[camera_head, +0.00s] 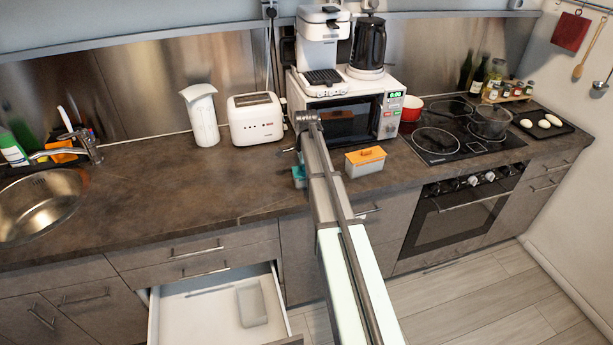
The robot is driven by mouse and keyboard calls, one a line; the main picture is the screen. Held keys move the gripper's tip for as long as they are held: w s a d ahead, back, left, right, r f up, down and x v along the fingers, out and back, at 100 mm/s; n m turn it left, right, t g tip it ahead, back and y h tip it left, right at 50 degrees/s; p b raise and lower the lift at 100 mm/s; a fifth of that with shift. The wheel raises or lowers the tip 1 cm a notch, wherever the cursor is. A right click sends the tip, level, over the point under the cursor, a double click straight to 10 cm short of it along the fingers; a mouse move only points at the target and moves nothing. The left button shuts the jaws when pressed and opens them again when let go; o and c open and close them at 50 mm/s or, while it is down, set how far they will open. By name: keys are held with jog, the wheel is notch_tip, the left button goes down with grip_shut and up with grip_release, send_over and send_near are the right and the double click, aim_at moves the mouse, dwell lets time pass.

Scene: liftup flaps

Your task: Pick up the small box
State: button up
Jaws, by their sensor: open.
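A small grey box with an orange lid (365,161) sits on the counter's front part, just right of my arm and in front of the microwave. A pale, plain box-like block (251,305) lies inside the open drawer (205,315); I cannot tell which of the two is the small box. My long arm reaches from the bottom of the picture up to the front of the microwave.
A white microwave (388,118) bears a coffee machine (322,40) and a dark kettle (369,45). A toaster (256,118) and white jug (201,115) stand left. The sink (38,205) is far left, the hob (455,130) right.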

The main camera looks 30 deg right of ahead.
jog(key=shift+f, duration=0.65)
jog(key=c, duration=1.3)
jog(key=shift+o, duration=0.2)
jog(key=shift+r, duration=0.1)
